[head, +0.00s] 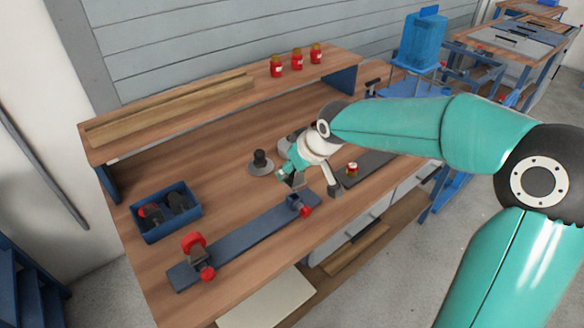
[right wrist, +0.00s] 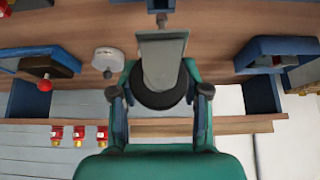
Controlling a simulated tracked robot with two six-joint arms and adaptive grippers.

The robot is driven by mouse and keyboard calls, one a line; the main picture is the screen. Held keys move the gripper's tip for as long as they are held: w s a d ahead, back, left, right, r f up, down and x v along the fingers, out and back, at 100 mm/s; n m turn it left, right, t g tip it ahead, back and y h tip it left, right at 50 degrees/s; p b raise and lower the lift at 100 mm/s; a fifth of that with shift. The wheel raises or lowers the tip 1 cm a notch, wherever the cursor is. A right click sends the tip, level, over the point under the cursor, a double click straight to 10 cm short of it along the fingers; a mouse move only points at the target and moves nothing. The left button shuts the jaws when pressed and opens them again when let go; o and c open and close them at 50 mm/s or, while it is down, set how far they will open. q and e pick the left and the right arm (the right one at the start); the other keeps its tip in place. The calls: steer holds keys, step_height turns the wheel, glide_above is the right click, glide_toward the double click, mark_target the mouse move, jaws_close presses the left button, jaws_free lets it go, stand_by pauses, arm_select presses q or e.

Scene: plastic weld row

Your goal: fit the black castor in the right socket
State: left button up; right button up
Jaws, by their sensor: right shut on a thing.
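My right gripper (head: 310,180) is over the middle of the bench, behind the right end of the dark blue-grey bar. In the right wrist view it (right wrist: 160,100) is shut on the black castor (right wrist: 155,99), whose grey plate (right wrist: 163,60) shows between the fingers. In the head view the held castor is mostly hidden by the gripper. The bar (head: 245,238) lies along the bench front. The right socket (head: 298,203), with a red knob, is at its right end, apart from the castor. A red castor (head: 194,242) stands at the left end. My left gripper is out of view.
A blue bin (head: 165,225) with dark and red parts stands at the left. A black knob on a grey disc (head: 260,168) is behind the bar. A dark plate with a small red-and-white jar (head: 352,168) is to the right. Several red jars (head: 297,60) stand on the back shelf.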

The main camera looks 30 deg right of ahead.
steer(key=shift+f, duration=0.1)
stand_by(0.4)
steer(key=shift+f+b, duration=0.9)
steer(key=shift+b, duration=0.1)
steer(key=shift+f, duration=0.1)
stand_by(0.4)
steer(key=shift+f+b, duration=0.65)
steer(key=shift+b, duration=0.15)
steer(key=shift+f+b, duration=0.5)
steer(key=shift+b, duration=0.15)
stand_by(0.9)
steer(key=o, duration=1.7)
